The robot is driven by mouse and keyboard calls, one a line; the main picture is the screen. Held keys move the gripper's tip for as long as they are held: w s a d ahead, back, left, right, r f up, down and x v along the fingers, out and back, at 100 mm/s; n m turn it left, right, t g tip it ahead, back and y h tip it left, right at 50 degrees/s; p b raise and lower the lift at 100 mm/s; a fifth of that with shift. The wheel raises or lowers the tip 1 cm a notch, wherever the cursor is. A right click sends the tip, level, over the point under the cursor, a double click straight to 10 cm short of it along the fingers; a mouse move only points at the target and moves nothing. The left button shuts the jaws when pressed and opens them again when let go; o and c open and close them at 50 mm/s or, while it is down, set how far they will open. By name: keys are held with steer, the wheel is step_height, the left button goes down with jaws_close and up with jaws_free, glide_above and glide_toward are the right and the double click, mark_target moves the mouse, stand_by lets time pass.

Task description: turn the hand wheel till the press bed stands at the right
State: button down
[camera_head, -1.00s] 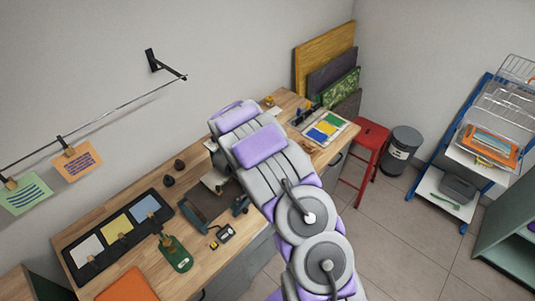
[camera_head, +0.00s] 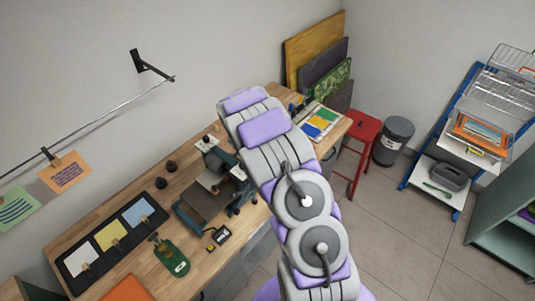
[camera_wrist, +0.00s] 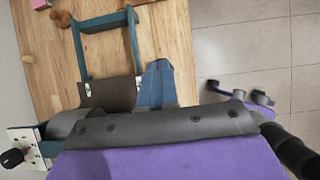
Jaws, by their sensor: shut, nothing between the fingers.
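The press (camera_head: 222,160) has a teal frame and stands on the workbench, left of my arm. Its dark brown bed (camera_head: 198,202) lies on the left side of the rollers; it also shows in the wrist view (camera_wrist: 112,92). The hand wheel (camera_head: 244,192), with dark spokes, is on the press's near side, close to my arm. My gripper (camera_wrist: 165,126), purple and grey, fills the bottom of the wrist view and is shut and empty. It hides part of the press; whether it touches the wheel I cannot tell.
A green bottle-like tool (camera_head: 170,258), a small dark device (camera_head: 218,238) and a tray of coloured sheets (camera_head: 110,240) lie on the workbench (camera_head: 150,205). A red stool (camera_head: 361,150) and a grey bin (camera_head: 394,140) stand beyond.

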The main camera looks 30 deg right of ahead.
steer(key=shift+w+d+f, duration=0.1)
steer(key=shift+d+f, duration=0.2)
steer(key=shift+d, duration=0.1)
stand_by(0.4)
